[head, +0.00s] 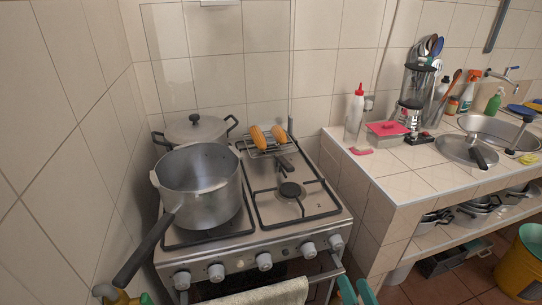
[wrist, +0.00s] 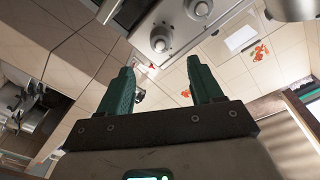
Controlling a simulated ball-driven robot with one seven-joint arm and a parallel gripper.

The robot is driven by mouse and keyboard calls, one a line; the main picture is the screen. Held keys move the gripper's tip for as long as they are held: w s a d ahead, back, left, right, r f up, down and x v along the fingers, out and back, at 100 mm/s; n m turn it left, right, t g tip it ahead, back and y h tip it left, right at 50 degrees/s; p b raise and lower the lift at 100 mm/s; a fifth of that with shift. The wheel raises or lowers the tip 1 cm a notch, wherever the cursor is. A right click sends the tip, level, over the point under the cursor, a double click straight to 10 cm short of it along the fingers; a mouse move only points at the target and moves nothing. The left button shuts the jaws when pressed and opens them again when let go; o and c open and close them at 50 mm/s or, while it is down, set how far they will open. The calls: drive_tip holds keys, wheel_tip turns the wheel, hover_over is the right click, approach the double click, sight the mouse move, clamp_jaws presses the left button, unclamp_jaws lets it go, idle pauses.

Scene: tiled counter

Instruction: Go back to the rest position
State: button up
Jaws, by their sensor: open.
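My gripper (head: 356,288) shows at the bottom edge of the head view as two teal fingertips, in front of the stove (head: 290,225) and low, right of the towel. In the wrist view my gripper (wrist: 163,72) has its two fingers spread apart with nothing between them. It is open and empty. Most of my arm is out of the head view. The wrist view looks tilted, with stove knobs (wrist: 160,40) beyond the fingers.
A large pot (head: 200,185) with a long handle stands on the stove's front left. Behind are a lidded pot (head: 195,130) and corn (head: 258,137) on a rack. A towel (head: 262,293) hangs in front. The tiled counter (head: 400,165) is right; a yellow bin (head: 522,265) stands far right.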

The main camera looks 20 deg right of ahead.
drive_tip(key=s+a+f+n+g+y, duration=0.2)
drive_tip(key=s+f+n+g, duration=0.4)
drive_tip(key=g, duration=0.3)
drive_tip(key=s+r+n+g, duration=0.1)
drive_tip(key=s+g, duration=0.7)
drive_tip(key=s, duration=0.9)
drive_tip(key=shift+a+n+h, duration=0.3)
drive_tip(key=shift+c, duration=0.2)
